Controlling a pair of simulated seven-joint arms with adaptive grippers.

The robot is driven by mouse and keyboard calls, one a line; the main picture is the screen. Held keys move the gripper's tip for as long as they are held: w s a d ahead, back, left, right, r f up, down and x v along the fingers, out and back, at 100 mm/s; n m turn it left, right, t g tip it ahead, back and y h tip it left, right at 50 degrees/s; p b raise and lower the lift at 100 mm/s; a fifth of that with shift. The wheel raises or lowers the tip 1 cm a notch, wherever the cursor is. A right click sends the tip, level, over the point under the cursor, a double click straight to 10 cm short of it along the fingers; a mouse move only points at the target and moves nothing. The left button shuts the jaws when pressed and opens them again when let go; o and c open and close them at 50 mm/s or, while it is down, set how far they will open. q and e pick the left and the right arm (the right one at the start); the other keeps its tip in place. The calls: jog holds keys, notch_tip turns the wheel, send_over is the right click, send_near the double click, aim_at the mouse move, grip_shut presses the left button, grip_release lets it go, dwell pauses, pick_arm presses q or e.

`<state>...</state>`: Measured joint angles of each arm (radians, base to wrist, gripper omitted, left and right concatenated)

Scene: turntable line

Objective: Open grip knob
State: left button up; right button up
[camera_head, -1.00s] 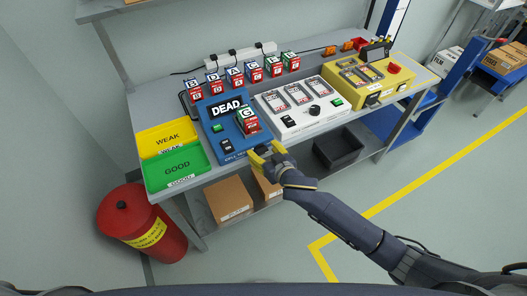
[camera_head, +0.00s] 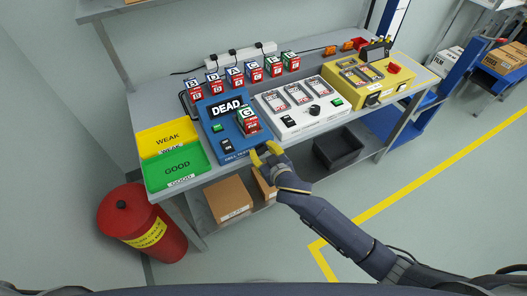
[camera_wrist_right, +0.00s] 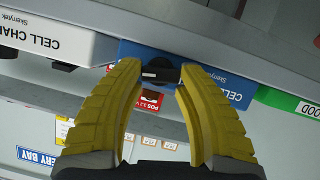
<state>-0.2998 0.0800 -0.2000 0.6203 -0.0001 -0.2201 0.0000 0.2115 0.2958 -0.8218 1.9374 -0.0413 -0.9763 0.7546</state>
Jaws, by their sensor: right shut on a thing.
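The blue cell tester (camera_head: 232,128) stands on the bench and its display reads DEAD. A red, white and green cell marked G (camera_head: 248,121) sits in it. My right gripper (camera_head: 264,154) is at the tester's front edge. In the right wrist view, its yellow fingers (camera_wrist_right: 158,76) close on a small black grip knob (camera_wrist_right: 161,71) with a pale bar, on the tester's blue front. The knob is hidden behind the fingers in the head view. My left gripper is not in view.
The white cell charger (camera_head: 302,110) stands right of the tester, with a dark knob (camera_wrist_right: 64,66) on its front. The green GOOD tray (camera_head: 158,183) and yellow WEAK tray (camera_head: 150,142) lie at left. A yellow machine (camera_head: 350,92) stands further right. Floor before the bench is clear.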

jog(key=shift+a+f+n+t+h, duration=0.15)
jog(key=shift+n+t+h, duration=0.55)
jog(key=shift+n, duration=0.8)
jog(key=o, duration=1.2)
jog(key=shift+s, duration=0.1)
jog(key=v, duration=1.2)
jog(key=shift+a, duration=0.1)
jog(key=shift+c, duration=0.3)
